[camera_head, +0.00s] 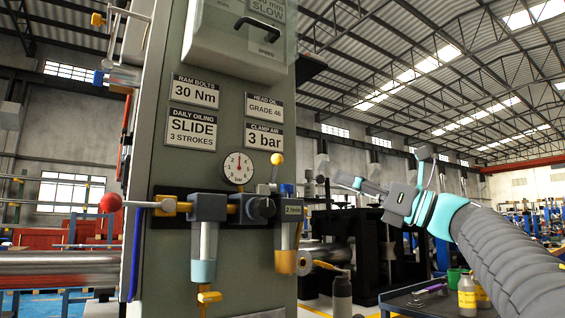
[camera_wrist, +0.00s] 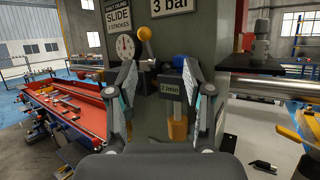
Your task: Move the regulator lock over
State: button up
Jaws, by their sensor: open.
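On the machine column (camera_head: 215,170), a small lever with a yellow ball knob (camera_head: 277,159) stands upright beside the dark regulator body (camera_head: 260,208), below the "CLAMP AIR 3 bar" plate. It looks like the regulator lock, but nothing labels it so. In the wrist view the yellow knob (camera_wrist: 145,34) is above and between my fingers, farther away. The lubricator bowl (camera_head: 286,262) with its "2 /min" tag hangs to its right; this tag (camera_wrist: 171,88) also shows between my fingers. My gripper (camera_head: 388,168) is open and empty, right of the column and apart from the lever.
A pressure gauge (camera_head: 238,168) sits above the pipe row, with a filter bowl (camera_head: 204,252) at left. A red ball knob (camera_head: 110,202) sticks out left. A dark cart (camera_head: 425,298) with bottles stands at lower right. A red bench (camera_wrist: 75,105) shows in the wrist view.

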aim_at(277, 164)
jog(key=w+a+r+p, duration=0.1)
jog(key=a, duration=0.3)
jog(key=w+a+r+n+g+p, duration=0.1)
jog(key=a+r, duration=0.1)
jog(key=a, duration=0.3)
jog(key=w+a+r+n+p, duration=0.1)
jog(key=a+r, duration=0.1)
jog(key=a, duration=0.3)
jog(key=shift+w+g+p, duration=0.15)
jog(key=shift+g+p, duration=0.15)
jog(key=shift+p, duration=0.05)
